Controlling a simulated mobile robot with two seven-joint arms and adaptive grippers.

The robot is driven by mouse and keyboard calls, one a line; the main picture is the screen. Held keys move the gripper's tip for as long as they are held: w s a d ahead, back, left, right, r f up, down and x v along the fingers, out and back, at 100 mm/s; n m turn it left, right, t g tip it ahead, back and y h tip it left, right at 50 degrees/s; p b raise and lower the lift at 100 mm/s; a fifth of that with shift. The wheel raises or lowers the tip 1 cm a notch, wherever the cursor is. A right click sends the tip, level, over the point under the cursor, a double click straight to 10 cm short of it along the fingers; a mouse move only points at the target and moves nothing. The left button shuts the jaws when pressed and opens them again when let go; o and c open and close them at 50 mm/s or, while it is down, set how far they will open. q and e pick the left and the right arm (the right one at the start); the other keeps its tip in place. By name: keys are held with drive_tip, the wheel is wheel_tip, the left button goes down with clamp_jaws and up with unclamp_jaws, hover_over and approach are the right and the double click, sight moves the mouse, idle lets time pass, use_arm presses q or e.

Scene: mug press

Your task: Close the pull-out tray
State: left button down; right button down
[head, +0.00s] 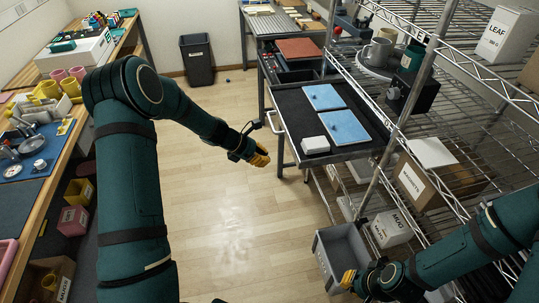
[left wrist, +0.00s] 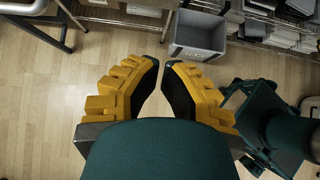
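The pull-out tray (head: 291,122) is a dark flat tray with a grey rim. It sticks out from the wire rack at the upper middle of the head view, with a small handle bar on its left edge. My left gripper (head: 261,156) hangs just left of and below the tray's near left corner, apart from it. In the left wrist view its yellow fingers (left wrist: 161,66) have a narrow gap at the tips, with nothing between them. My right gripper (head: 348,279) is low at the bottom, beside the grey bin; its finger opening is not clear.
Two blue pads (head: 324,97) and a white box (head: 315,145) lie on the tray. The wire rack (head: 405,115) stands on the right with boxes. A grey bin (head: 341,252) also shows in the left wrist view (left wrist: 200,35). The wooden floor between the benches is clear.

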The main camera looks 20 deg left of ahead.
use_arm(q)
drive_tip(key=w+d+f, duration=0.5)
drive_tip(key=d, duration=0.2)
drive_tip(key=shift+w+d+f+b, duration=0.15)
drive_tip(key=shift+d+f+b, duration=0.05)
drive_tip(key=shift+d+b, duration=0.25)
use_arm(e)
drive_tip(key=shift+f, duration=0.6)
